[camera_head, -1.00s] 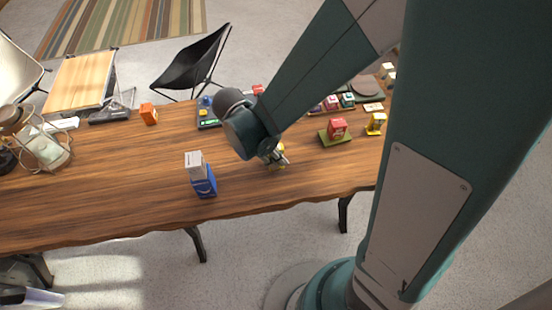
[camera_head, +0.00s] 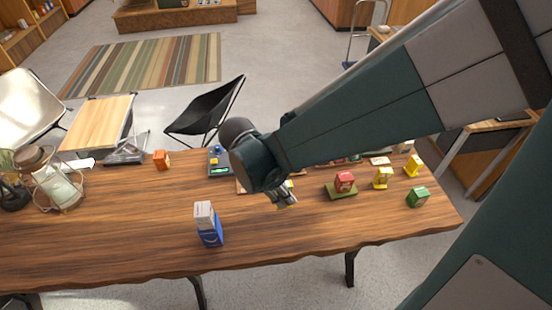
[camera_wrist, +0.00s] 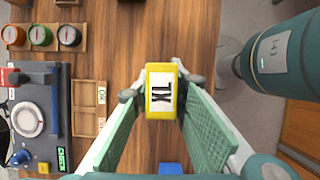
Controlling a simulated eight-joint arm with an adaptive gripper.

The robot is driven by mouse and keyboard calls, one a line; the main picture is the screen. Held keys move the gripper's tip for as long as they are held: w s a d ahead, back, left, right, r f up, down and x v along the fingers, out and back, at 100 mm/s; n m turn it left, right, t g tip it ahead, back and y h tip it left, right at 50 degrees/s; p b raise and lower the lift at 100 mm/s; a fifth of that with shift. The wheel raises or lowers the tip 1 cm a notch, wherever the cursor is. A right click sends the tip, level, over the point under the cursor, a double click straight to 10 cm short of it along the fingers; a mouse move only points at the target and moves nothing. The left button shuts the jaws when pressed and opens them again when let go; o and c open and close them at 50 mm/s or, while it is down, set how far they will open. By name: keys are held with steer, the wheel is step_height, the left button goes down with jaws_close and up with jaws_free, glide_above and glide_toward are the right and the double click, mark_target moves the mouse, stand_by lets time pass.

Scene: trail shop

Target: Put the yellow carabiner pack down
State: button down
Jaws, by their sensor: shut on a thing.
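The yellow carabiner pack (camera_wrist: 160,71) has a white label with dark letters. It sits between the fingertips of my gripper (camera_wrist: 160,92), which is shut on it, in the wrist view. In the head view my gripper (camera_head: 286,200) points down over the middle of the wooden table (camera_head: 130,225). Only a small yellow bit of the pack shows there, the rest hidden by the fingers. I cannot tell whether the pack touches the table.
A blue and white box (camera_head: 209,228) stands to the left. A red pack (camera_head: 344,181) on a green base, yellow packs (camera_head: 382,179) and a green pack (camera_head: 418,197) stand to the right. The wrist view shows an empty wooden tray (camera_wrist: 76,107) on the left.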

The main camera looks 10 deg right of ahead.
steer(key=shift+a, duration=0.15)
stand_by(0.8)
steer(key=shift+w+a+n, duration=0.3)
steer(key=shift+w+a, duration=0.05)
steer(key=shift+a, duration=0.25)
steer(key=w+a+n+t+y+p, duration=0.25)
steer(key=a+n, duration=0.65)
steer(key=a, duration=2.7)
steer(key=s+a+n+t, duration=0.1)
steer(key=s+a+n, duration=0.2)
steer(key=a, duration=1)
steer(key=shift+s+a+r, duration=0.15)
steer(key=shift+s+r, duration=0.05)
steer(key=shift+s, duration=0.85)
steer(key=shift+f+b, duration=0.4)
steer(key=shift+f, duration=2.75)
steer(key=shift+f+b, duration=0.3)
steer(key=shift+f, duration=1.55)
